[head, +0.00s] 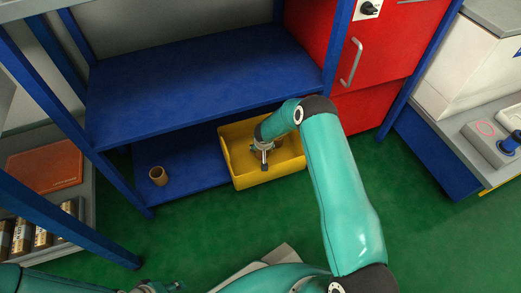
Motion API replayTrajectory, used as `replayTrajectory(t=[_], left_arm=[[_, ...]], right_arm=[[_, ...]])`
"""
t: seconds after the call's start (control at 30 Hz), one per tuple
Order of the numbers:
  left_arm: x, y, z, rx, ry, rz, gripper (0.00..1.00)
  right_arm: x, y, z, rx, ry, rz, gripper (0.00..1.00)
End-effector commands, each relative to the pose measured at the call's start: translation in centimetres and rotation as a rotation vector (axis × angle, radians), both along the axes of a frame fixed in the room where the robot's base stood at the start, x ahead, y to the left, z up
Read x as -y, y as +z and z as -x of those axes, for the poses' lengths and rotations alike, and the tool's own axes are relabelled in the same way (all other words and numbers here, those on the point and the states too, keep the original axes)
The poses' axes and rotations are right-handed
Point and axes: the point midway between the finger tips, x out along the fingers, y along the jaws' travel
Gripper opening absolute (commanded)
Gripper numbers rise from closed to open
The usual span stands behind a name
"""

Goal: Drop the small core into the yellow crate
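A small brown core (158,176), a short hollow tube, stands upright on the blue lower shelf at the left. The yellow crate (240,182) sits to its right on the same shelf level, with its front edge near the shelf's front. My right gripper (264,162) points down over and into the crate, well to the right of the core. Its fingers are small and partly hidden by my wrist, so I cannot tell whether they are open. My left gripper (165,287) is at the bottom edge, only partly in view, far below the core and not touching it.
The blue upper shelf (200,85) overhangs the lower shelf (190,165), with blue posts at its corners. A red cabinet (385,45) stands at the right. An orange-brown box (45,170) lies on a rack at the left. Green floor (190,225) is free in front.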

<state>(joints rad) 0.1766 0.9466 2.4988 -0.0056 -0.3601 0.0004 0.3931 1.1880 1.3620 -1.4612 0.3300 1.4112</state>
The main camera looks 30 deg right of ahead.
Motion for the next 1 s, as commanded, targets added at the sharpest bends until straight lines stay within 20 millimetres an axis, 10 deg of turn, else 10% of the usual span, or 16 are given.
replayTrajectory(t=[0.23, 0.27, 0.4, 1.0], left_arm=[[0.0, -0.7, 0.0, 0.0, 0.0, 0.0, 0.4], [0.0, -0.6, 0.0, 0.0, 0.0, 0.0, 0.4], [0.0, -0.6, 0.0, 0.0, 0.0, 0.0, 0.4], [0.0, 1.6, 0.0, 0.0, 0.0, 0.0, 0.4]], right_arm=[[-0.1, -0.6, 0.1, -0.002, 0.001, -0.002, 0.27], [-0.1, -0.6, 0.1, -0.002, 0.001, -0.002, 0.61], [-0.1, -0.6, 0.1, -0.003, 0.002, -0.002, 0.84], [-0.1, 0.9, 0.1, -0.002, 0.001, -0.002, 0.85]])
